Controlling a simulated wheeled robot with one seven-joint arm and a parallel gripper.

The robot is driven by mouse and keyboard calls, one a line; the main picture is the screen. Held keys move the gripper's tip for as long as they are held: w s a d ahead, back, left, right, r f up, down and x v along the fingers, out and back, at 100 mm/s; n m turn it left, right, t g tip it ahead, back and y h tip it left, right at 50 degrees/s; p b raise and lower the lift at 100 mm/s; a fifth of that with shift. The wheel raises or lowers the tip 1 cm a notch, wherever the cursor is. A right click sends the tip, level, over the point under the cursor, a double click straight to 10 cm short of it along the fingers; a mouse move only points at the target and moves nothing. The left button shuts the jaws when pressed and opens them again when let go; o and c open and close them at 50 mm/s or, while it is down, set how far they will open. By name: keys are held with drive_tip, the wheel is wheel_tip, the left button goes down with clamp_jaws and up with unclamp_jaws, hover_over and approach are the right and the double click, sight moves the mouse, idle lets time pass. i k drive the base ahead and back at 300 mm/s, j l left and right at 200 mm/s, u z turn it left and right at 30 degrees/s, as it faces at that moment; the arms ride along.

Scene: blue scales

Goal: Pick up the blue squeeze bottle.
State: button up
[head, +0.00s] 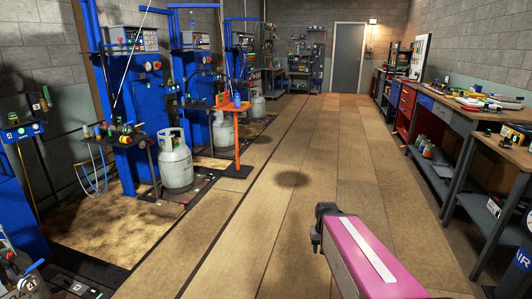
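I cannot make out a blue squeeze bottle in the head view; small items on the benches and stands are too small to tell apart. A dark grey part that appears to be my gripper (319,228) shows at the lower middle, at the far end of a magenta box-shaped part with a white stripe. Its fingers cannot be made out, and nothing is seen held in it. It is over the open floor, apart from the benches and stands.
A long workbench (457,112) with tools runs along the right, with a nearer bench (506,150). The wooden floor (290,140) between is clear up to the grey door (347,58).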

sight(237, 99)
drive_tip(key=i, duration=3.7)
drive_tip(key=i+u, duration=0.15)
drive_tip(key=i, duration=0.35)
drive_tip(key=i+l+u, duration=0.15)
drive_tip(key=i, duration=0.35)
